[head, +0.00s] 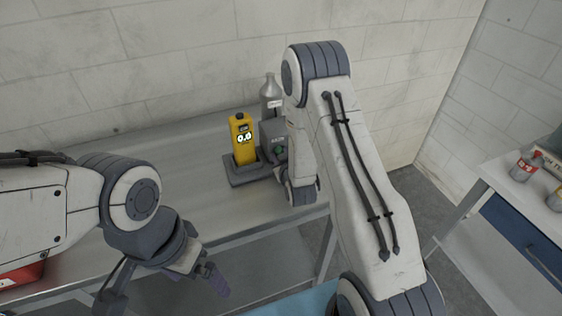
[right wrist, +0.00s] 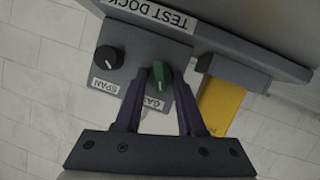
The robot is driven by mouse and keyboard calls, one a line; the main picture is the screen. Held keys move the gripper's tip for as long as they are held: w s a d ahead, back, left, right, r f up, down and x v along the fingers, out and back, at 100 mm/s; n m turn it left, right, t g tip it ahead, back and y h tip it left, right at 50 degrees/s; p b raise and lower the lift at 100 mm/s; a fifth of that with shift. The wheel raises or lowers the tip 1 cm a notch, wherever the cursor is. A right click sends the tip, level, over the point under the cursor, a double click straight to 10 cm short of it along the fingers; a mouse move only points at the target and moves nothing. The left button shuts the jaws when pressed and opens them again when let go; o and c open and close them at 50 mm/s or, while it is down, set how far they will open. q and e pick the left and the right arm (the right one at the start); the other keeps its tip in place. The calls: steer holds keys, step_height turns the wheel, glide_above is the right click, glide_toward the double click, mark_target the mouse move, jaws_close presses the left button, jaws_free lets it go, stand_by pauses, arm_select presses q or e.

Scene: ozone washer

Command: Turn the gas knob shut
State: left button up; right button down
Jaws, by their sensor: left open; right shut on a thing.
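The gas knob (right wrist: 157,72) is a green knob on the grey face of the test dock (right wrist: 128,32), beside a label reading GAS. In the right wrist view my right gripper (right wrist: 161,84) has its two dark fingers on either side of the knob, shut on it. In the head view the dock (head: 262,165) stands on the metal bench, and my right arm hides most of its right side and the right gripper. My left gripper (head: 214,280) is open and empty at the bench's front edge, away from the dock.
A yellow gas detector (head: 243,140) reading 0.0 sits in the dock, with a grey bottle (head: 270,92) behind. A black SPAN knob (right wrist: 108,57) is beside the gas knob. The metal bench (head: 205,195) is clear left of the dock. A side table with cans (head: 527,165) stands at right.

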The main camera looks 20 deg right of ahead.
steer(key=n+h+b, duration=0.1)
steer(key=b, duration=0.1)
steer(key=n+t+h+b, duration=0.1)
steer(key=n+b, duration=0.1)
steer(key=f+n+h+b, duration=0.1)
steer(key=n+b, duration=0.1)
steer(key=b, duration=0.1)
steer(key=shift+a+t, duration=0.25)
steer(key=shift+t, duration=0.05)
steer(key=n+b, duration=0.2)
steer(key=n, duration=0.1)
steer(key=shift+t+h+b, duration=0.3)
steer(key=shift+h+b, duration=0.05)
steer(key=shift+h, duration=0.05)
steer(key=shift+n+t+h+b, duration=0.3)
steer(key=shift+n+t+b, duration=0.1)
steer(key=shift+n+b, duration=0.4)
steer(key=shift+r, duration=0.1)
steer(key=c, duration=0.5)
jaws_free()
steer(key=shift+s, duration=0.1)
